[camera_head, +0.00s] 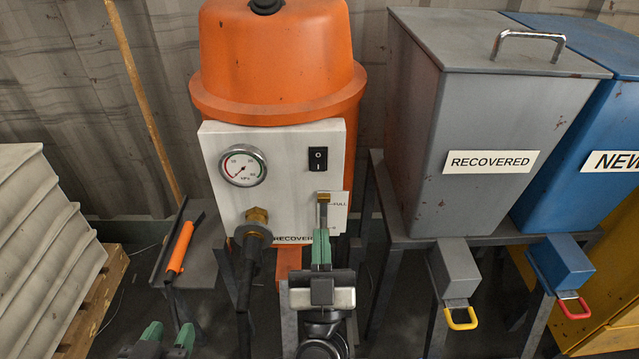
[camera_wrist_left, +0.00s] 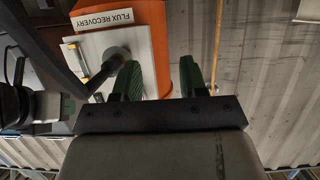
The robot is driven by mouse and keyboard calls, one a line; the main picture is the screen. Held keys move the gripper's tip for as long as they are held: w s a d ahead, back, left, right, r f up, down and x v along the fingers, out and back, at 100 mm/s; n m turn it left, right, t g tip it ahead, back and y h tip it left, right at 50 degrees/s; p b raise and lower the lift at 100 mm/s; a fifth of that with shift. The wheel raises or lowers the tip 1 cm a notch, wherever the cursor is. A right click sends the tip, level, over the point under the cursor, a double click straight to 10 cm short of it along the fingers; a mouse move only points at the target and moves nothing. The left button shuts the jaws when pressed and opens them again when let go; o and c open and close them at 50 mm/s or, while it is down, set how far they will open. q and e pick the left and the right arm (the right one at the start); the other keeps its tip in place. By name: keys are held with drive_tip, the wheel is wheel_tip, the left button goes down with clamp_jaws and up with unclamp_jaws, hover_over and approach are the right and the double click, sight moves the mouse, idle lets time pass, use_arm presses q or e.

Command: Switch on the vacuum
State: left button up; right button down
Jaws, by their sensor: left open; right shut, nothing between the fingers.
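The orange vacuum (camera_head: 270,60) stands against the back wall with a white front panel (camera_head: 285,148). The panel carries a round gauge (camera_head: 243,165) and a black rocker switch (camera_head: 318,159); I cannot tell the switch's position. My right gripper (camera_head: 322,245) is shut and empty, pointing up at the panel below the switch, apart from the switch. It also shows in the left wrist view (camera_wrist_left: 67,106). My left gripper (camera_head: 168,334) is low at the bottom left, open and empty. In the left wrist view its fingers (camera_wrist_left: 160,78) spread before the upside-down vacuum; the switch cannot be made out there.
A black hose (camera_head: 246,270) hangs from a brass fitting (camera_head: 257,216). An orange-handled tool (camera_head: 181,247) rests on a small stand at left. A grey RECOVERED bin (camera_head: 490,120) and a blue NEW bin (camera_head: 590,130) stand at right. Grey stacked sheets (camera_head: 45,240) sit far left.

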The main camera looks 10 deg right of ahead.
sight(319, 166)
drive_tip(key=w+r, duration=0.1)
drive_tip(key=w, duration=0.1)
drive_tip(key=w+d+r+b, duration=0.1)
drive_tip(key=w, duration=0.2)
drive_tip(key=w+r, duration=0.1)
drive_tip(key=w, duration=0.2)
drive_tip(key=shift+w+d+r+b, duration=0.15)
drive_tip(key=shift+d+r+b, duration=0.2)
use_arm(q)
wheel_tip(319, 166, up, 6)
drive_tip(key=w+d+t+h, duration=0.1)
drive_tip(key=t, duration=0.4)
drive_tip(key=shift+w+d+f+h, duration=0.2)
drive_tip(key=shift+w+d+h, duration=0.05)
drive_tip(key=shift+w+h, duration=0.05)
use_arm(e)
drive_tip(key=shift+w+d, duration=0.1)
drive_tip(key=shift+w, duration=0.35)
drive_tip(key=shift+w+f+h+b, duration=0.2)
drive_tip(key=shift+h+b, duration=0.1)
drive_tip(key=shift+b, duration=0.25)
drive_tip(key=shift+r, duration=0.15)
use_arm(q)
drive_tip(key=shift+s+d+r+t+h, duration=0.1)
drive_tip(key=shift+r+t+h, duration=0.05)
drive_tip(key=shift+r+t, duration=0.45)
drive_tip(key=shift+s+d+r+t+h, duration=0.1)
drive_tip(key=shift+r+t+h, duration=0.05)
drive_tip(key=shift+r+t, duration=0.45)
drive_tip(key=shift+a+f, duration=0.1)
